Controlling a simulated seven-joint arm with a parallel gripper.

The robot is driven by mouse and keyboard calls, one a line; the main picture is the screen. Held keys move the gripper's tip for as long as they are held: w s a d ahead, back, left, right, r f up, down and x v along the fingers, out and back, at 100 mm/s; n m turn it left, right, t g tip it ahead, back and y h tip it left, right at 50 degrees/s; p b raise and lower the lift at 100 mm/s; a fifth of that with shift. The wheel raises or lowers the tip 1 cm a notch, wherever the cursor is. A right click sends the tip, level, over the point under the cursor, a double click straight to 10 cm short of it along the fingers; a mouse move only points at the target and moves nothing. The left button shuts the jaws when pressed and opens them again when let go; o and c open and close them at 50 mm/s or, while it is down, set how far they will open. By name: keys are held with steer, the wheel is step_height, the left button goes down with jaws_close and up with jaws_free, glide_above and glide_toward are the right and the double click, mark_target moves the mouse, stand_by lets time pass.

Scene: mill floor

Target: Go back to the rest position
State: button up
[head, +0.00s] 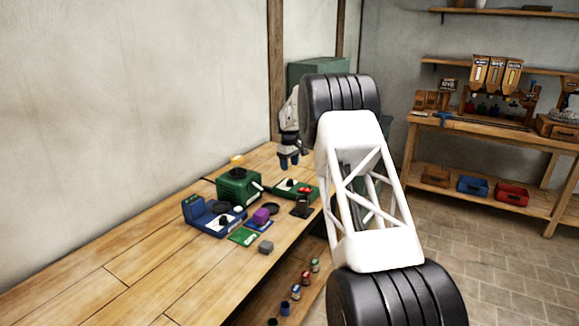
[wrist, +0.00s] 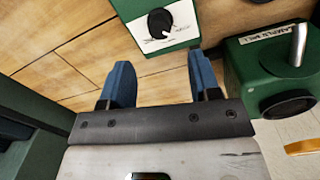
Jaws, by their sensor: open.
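My gripper (head: 289,161) hangs over the far part of the wooden bench (head: 120,278) in the head view, fingers pointing down. In the wrist view its two blue fingers (wrist: 160,88) are spread apart with only bare planks between them, so it is open and empty. It is above the bench top, apart from the things there. My white lattice arm link covers part of the bench's right side and the room behind it.
A green machine (head: 238,187) stands left of my gripper; it also shows in the wrist view (wrist: 250,60). The bench's near left is clear. Shelving (head: 485,135) stands at right.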

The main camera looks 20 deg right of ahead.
steer(key=shift+r, duration=0.1)
steer(key=s+a+r+m, duration=0.1)
steer(key=s+a+r, duration=0.2)
steer(key=s+r, duration=0.7)
steer(key=s+a+r+m+t, duration=0.15)
steer(key=s+r, duration=0.25)
steer(key=s, duration=1.1)
steer(key=s+a+r+m, duration=0.1)
steer(key=s+a+r, duration=0.2)
steer(key=s+r, duration=0.7)
steer(key=s+a+f+m, duration=0.1)
steer(key=s+f, duration=0.2)
steer(key=s, duration=1.1)
steer(key=s+a+f+m, duration=0.1)
steer(key=s+f, duration=0.3)
steer(key=s, duration=1)
steer(key=s+a+f+m, duration=0.1)
steer(key=s+a+f, duration=0.1)
steer(key=s, duration=1.2)
steer(key=shift+s+f+t, duration=0.2)
steer(key=shift+f+t, duration=0.25)
steer(key=shift+f, duration=0.3)
